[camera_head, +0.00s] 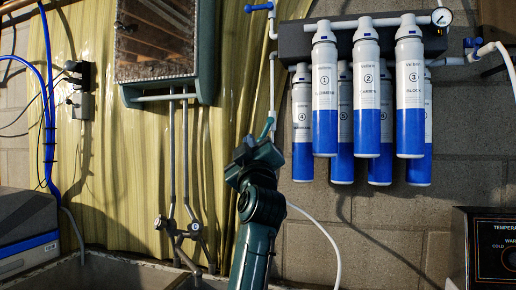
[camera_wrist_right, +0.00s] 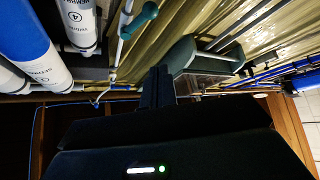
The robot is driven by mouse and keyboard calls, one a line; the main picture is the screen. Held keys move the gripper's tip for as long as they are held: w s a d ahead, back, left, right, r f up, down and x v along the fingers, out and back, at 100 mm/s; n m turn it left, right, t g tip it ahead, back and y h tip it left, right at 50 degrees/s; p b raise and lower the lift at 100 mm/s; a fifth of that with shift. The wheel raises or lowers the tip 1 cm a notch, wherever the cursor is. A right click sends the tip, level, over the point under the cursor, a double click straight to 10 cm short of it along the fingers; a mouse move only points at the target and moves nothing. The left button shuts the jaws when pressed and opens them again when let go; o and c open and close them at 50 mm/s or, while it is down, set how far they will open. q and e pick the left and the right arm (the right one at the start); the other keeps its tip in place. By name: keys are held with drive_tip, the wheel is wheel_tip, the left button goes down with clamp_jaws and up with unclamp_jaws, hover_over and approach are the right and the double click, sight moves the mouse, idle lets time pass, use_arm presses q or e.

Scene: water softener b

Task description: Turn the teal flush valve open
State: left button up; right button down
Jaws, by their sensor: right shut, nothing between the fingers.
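The teal flush valve (camera_head: 267,127) is a small lever on the thin white pipe left of the filter rack. Its lower part is hidden behind my right gripper in the head view. In the right wrist view the teal handle (camera_wrist_right: 140,20) shows at the top, slanted and apart from the fingers. My right gripper (camera_head: 250,145) is just below and in front of the valve in the head view. Its fingers (camera_wrist_right: 158,86) are shut and empty. Whether it touches the valve cannot be told from the head view. My left gripper is not in view.
White and blue filter cartridges (camera_head: 367,95) hang right of the valve. A teal-framed cabinet (camera_head: 158,45) hangs on the left, above two pipes and a faucet (camera_head: 180,228). A blue-handled valve (camera_head: 259,7) is higher on the pipe. A dark control panel (camera_head: 492,245) stands lower right.

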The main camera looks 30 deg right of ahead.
sight(259, 140)
use_arm(q)
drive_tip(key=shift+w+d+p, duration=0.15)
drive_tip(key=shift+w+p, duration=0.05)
drive_tip(key=shift+p, duration=0.15)
use_arm(e)
drive_tip(key=w+d+r, duration=0.1)
drive_tip(key=w+d, duration=0.4)
drive_tip(key=w, duration=0.1)
drive_tip(key=shift+w+d+r, duration=0.15)
drive_tip(key=shift+d+r, duration=0.05)
drive_tip(key=shift+d, duration=0.15)
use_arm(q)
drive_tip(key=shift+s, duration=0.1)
use_arm(e)
drive_tip(key=shift+s+d+f+n+y, duration=0.2)
drive_tip(key=shift+d+n+y, duration=0.1)
drive_tip(key=shift+n+y, duration=0.15)
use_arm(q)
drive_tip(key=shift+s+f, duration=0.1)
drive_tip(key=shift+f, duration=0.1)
use_arm(e)
drive_tip(key=shift+s+d+f+n+y, duration=0.1)
drive_tip(key=shift+f+n+y, duration=0.15)
drive_tip(key=shift+n, duration=0.1)
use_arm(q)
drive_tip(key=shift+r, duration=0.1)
